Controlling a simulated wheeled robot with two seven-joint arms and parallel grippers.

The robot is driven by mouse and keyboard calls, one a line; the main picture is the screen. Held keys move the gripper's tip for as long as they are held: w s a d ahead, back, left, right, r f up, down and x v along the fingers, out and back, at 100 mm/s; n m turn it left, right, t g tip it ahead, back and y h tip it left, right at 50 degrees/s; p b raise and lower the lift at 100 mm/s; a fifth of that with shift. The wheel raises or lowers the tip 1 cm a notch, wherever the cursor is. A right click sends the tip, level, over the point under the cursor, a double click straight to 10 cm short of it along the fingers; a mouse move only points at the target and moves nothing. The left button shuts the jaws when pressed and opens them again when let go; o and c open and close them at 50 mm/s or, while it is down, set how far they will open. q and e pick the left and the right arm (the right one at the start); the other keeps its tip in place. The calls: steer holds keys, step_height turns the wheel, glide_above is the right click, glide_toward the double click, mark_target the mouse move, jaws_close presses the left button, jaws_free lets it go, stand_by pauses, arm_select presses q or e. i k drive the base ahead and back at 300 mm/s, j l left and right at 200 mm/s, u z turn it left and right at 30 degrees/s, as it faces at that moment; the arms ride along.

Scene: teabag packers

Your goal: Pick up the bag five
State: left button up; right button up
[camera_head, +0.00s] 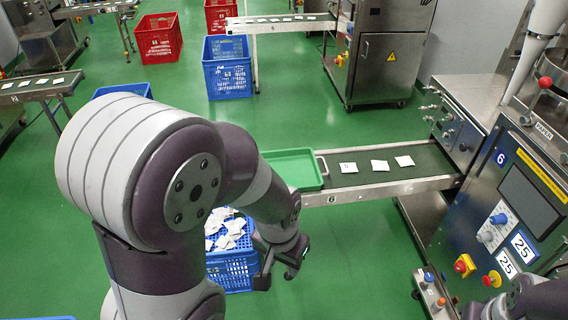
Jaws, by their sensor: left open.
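Three white tea bags lie apart in a row on the dark conveyor belt: a left bag (348,167), a middle bag (380,165) and a right bag (404,161). The left one has a small dark mark; I cannot read a five on any of them. More white bags (228,236) lie loosely piled in a blue crate below. My left gripper (278,275) points down with its jaws open and empty, beside the crate's right side in the picture and lower left of the belt. My right gripper is not visible; only part of my right arm shows at the bottom right.
A green tray (312,169) sits at the belt's left end. The conveyor (430,162) runs right into a steel machine with a control panel (518,205). The blue crate (238,275) stands on green floor. Other crates and conveyors stand farther back.

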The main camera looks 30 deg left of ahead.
mark_target(346, 167)
steer(key=u, duration=0.45)
steer(key=i+l+z, duration=0.1)
steer(key=i, duration=0.6)
steer(key=i+l+z, duration=0.1)
steer(key=i+l, duration=0.15)
steer(key=i, duration=0.45)
steer(key=i+l+z, duration=0.1)
steer(key=i, duration=0.65)
